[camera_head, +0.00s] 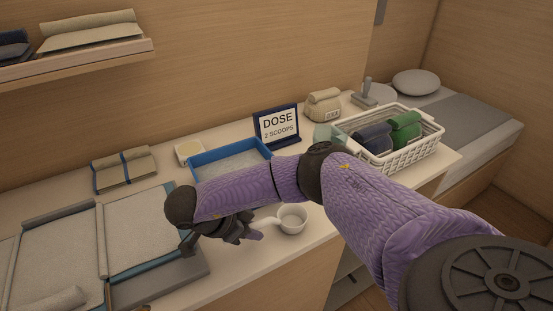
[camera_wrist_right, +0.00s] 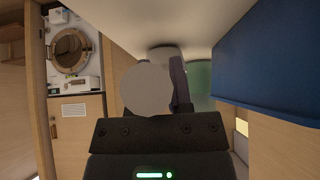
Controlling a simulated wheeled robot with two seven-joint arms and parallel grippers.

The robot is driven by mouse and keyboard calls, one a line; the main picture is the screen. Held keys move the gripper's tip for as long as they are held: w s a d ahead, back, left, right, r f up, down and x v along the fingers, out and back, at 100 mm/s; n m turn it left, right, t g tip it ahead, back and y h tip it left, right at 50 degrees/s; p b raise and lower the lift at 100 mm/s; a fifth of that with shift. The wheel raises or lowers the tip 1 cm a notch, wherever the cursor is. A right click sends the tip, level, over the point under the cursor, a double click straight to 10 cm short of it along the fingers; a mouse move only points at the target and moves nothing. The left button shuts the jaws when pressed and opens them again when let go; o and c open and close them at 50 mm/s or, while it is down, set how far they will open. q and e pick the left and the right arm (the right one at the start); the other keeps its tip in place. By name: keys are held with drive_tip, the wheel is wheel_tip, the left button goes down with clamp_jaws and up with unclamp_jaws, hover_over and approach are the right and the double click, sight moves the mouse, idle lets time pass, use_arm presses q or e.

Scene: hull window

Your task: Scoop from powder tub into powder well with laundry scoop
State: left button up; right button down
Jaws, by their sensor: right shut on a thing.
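My right gripper (camera_head: 247,230) is low over the front of the counter and shut on the handle of the white laundry scoop (camera_head: 292,219). The scoop's round bowl faces up, with no powder visible in it. I cannot tell if it touches the counter. In the wrist view a pale grey round shape (camera_wrist_right: 147,92) in front of the gripper looks like part of the scoop. The blue powder tub (camera_head: 207,172) stands behind my forearm, with pale grey powder inside; its blue wall also shows in the wrist view (camera_wrist_right: 270,60). I cannot identify the powder well. My left gripper is out of view.
A "DOSE 2 SCOOPS" sign (camera_head: 278,126) stands behind the tub. A white basket (camera_head: 405,157) with rolled cloths is at the right, a greenish container (camera_head: 328,134) beside it. Folded grey cloths (camera_head: 60,255) fill the left. A washing machine (camera_wrist_right: 75,45) shows in the wrist view.

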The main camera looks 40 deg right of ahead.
drive_tip(key=shift+r+p, duration=0.8)
drive_tip(key=shift+r, duration=0.1)
idle(1.0)
drive_tip(key=shift+r+p, duration=1.25)
drive_tip(key=shift+r, duration=0.2)
